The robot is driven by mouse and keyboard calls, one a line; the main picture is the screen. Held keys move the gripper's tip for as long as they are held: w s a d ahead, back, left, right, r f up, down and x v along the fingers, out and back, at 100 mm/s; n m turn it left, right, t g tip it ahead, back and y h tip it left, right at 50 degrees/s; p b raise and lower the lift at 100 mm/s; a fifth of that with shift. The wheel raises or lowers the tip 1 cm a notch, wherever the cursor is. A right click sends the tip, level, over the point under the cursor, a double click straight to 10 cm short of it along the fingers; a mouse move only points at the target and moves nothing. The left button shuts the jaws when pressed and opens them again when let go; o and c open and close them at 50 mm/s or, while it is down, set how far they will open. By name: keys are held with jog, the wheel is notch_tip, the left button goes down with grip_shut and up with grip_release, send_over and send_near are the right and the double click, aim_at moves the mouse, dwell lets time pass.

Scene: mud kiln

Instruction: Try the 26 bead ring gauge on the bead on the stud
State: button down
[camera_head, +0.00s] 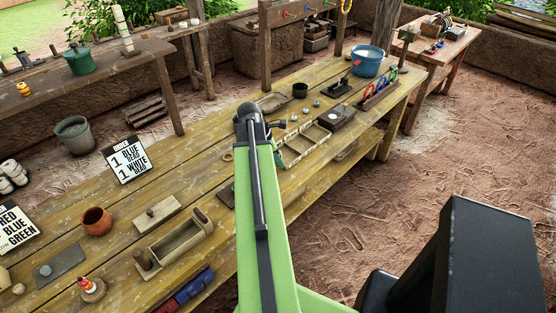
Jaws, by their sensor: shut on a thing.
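My gripper (279,125) is at the far end of my green arm, low over the middle of the long wooden bench. It is small and dark here and partly hidden by the arm's black joint. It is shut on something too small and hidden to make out. Coloured rings (381,88), red, green and blue among them, stand in a rack on the bench's far right part, beyond my gripper. Several small round pieces (305,106) sit on the bench just right of my gripper. I cannot tell which piece is the bead on the stud. No gauge size is readable.
The bench (190,180) holds a divided tray (300,148), a dark box (335,118), a blue bucket (367,62), a small dark cup (300,90), a clay pot (97,221), a wooden trough (175,246) and order signs (127,160). Bare planks show left of my arm.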

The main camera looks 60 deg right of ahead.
jog(key=shift+r+p, duration=1.9)
jog(key=shift+r, duration=0.1)
jog(key=shift+f, duration=0.1)
